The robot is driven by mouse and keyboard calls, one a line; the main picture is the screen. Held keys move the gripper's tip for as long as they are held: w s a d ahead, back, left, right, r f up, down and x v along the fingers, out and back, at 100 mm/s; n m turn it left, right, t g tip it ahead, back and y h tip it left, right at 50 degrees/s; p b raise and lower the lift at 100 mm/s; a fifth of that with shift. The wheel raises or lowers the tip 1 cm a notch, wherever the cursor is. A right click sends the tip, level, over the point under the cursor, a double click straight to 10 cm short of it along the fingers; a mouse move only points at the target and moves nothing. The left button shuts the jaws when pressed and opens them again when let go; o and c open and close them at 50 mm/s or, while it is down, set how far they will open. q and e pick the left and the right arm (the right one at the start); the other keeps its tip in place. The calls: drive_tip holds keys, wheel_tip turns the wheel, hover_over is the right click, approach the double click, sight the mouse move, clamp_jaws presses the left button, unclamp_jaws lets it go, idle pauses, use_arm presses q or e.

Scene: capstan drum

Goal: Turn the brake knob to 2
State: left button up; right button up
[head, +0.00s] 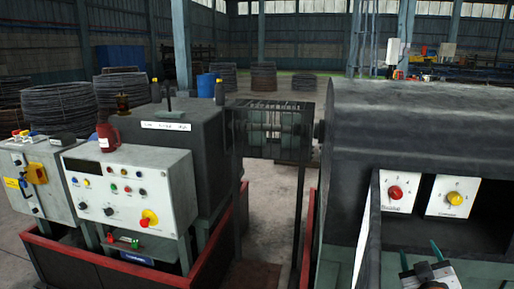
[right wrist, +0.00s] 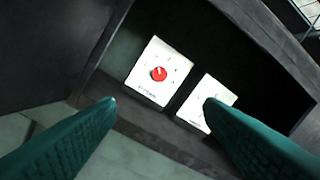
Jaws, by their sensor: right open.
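Two white dial plates sit in the dark recess of the big grey housing at the right of the head view. The left plate carries a red knob (head: 395,192), and the right plate a yellow knob (head: 455,198). Their labels are too small to read surely, so I cannot tell which is the brake knob. In the right wrist view the red knob (right wrist: 158,73) shows clear. The right plate (right wrist: 222,92) is partly behind a finger, which hides its knob. My right gripper (head: 420,256) is open and empty, below and in front of the plates, apart from both knobs.
The recess walls (right wrist: 92,50) enclose the plates, with a ledge below them. At the left stands a white control panel (head: 130,190) with several buttons and a red-yellow knob. A caged mechanism (head: 270,130) stands in the middle.

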drive_tip(key=s+a+f+g+y, duration=0.1)
drive_tip(key=a+f+g, duration=0.1)
drive_tip(key=f, duration=1)
drive_tip(key=s+a+f+g+y, duration=0.1)
drive_tip(key=s+f+g, duration=0.15)
drive_tip(key=f, duration=0.95)
drive_tip(key=s+a+f+g+y, duration=0.15)
drive_tip(key=s+f, duration=0.25)
drive_tip(key=f, duration=0.4)
drive_tip(key=s+a+f+g, duration=0.2)
drive_tip(key=s+f, duration=0.2)
drive_tip(key=f, duration=0.4)
drive_tip(key=s+a+f+g, duration=0.2)
drive_tip(key=s+a+f, duration=0.1)
drive_tip(key=s+f, duration=0.6)
drive_tip(key=s+a+f+g, duration=0.3)
drive_tip(key=s+f, duration=0.3)
drive_tip(key=s, duration=0.5)
drive_tip(key=s+a+f+g, duration=0.1)
drive_tip(key=s+f, duration=0.2)
drive_tip(key=s, duration=0.6)
drive_tip(key=s+a+f+m+g+y, duration=0.1)
drive_tip(key=s+a+f+g, duration=0.1)
drive_tip(key=s, duration=0.8)
drive_tip(key=shift+a+f+g, duration=0.3)
drive_tip(key=shift+f, duration=0.3)
drive_tip(key=shift+y, duration=0.25)
